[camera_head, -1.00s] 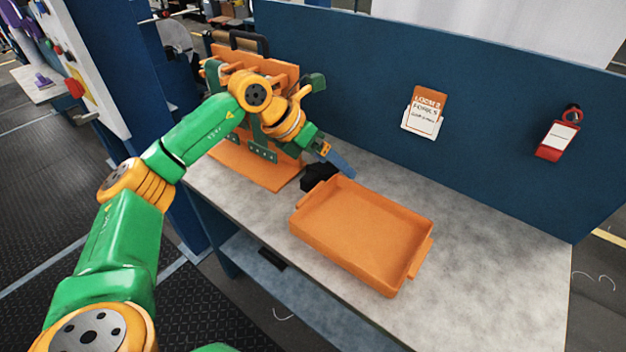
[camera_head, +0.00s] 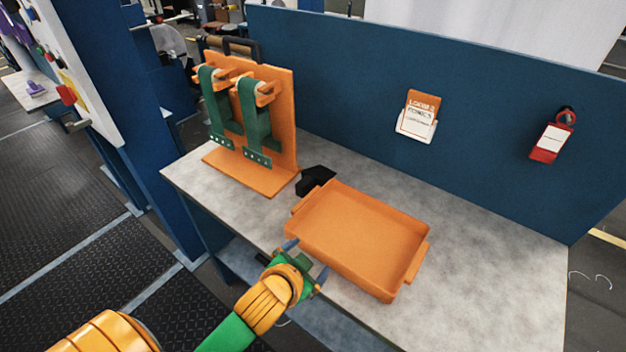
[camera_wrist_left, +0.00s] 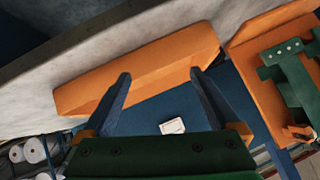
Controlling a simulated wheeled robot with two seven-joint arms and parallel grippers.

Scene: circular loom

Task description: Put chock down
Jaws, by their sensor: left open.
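The chock appears to be the black angular block (camera_head: 315,181). It rests on the grey tabletop, between the stand's base and the far left corner of the tray. My left gripper (camera_head: 305,262) is open and empty, at the near left side of the orange tray (camera_head: 355,235), well away from the block. In the left wrist view, the two spread fingers (camera_wrist_left: 160,92) show with nothing between them and the tray's side (camera_wrist_left: 140,68) beyond. I cannot make out the block in that view. My right gripper is not in view.
An orange stand (camera_head: 282,120) with green brackets (camera_head: 258,130) stands at the table's back left. A blue panel (camera_head: 340,85) closes the back and carries a card holder (camera_head: 417,118) and a red tag (camera_head: 552,140). The tabletop (camera_head: 490,260) right of the tray is clear.

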